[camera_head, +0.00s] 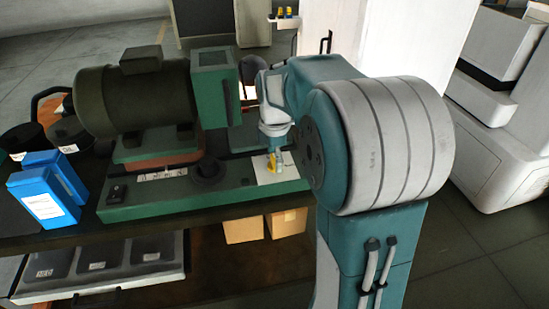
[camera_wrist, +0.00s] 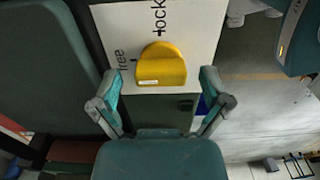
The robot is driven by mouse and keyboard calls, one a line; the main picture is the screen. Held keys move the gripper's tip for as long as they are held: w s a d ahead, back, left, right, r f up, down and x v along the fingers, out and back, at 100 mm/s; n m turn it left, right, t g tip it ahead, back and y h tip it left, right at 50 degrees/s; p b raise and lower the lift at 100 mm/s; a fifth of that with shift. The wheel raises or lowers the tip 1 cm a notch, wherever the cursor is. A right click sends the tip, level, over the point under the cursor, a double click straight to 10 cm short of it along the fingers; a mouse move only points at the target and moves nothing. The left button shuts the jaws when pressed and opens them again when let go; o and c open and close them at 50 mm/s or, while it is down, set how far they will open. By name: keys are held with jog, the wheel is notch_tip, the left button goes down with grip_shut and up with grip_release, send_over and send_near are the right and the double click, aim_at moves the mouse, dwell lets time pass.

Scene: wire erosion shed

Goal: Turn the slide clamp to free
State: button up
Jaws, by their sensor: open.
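The slide clamp's yellow knob (camera_wrist: 162,66) sits on a white plate (camera_wrist: 206,22) in the wrist view. Black words "free" at its left and "lock" above it are printed on the plate. The knob has a rounded back and a raised straight-edged grip; I cannot tell which word it points to. In the head view the knob (camera_head: 272,163) shows small on the white plate (camera_head: 293,184) at the right end of the green machine base. My gripper (camera_wrist: 160,78) is open, its fingers left and right of the knob in the picture, with no contact that I can make out.
The green machine (camera_head: 216,92) with its dark motor (camera_head: 133,100) stands on the bench left of my arm. Blue boxes (camera_head: 44,198) stand at the bench's left end. Cardboard boxes (camera_head: 243,229) and a tray (camera_head: 95,262) lie below. A white cabinet (camera_head: 503,120) stands right.

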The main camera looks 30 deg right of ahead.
aim_at(274, 157)
jog(key=shift+r, duration=0.1)
notch_tip(274, 157, up, 12)
dwell(0.4)
jog(key=shift+w+f, duration=0.1)
jog(key=shift+f, duration=0.1)
jog(key=s+a+f+m+t, duration=0.2)
jog(key=s+a+m, duration=0.4)
jog(key=s, duration=0.3)
jog(key=s+a+f+m+t, duration=0.3)
jog(key=s+a+m, duration=0.3)
jog(key=s+m, duration=0.3)
jog(key=shift+s+a+f+t, duration=0.3)
jog(key=shift+s+a, duration=0.1)
jog(key=shift+s, duration=0.35)
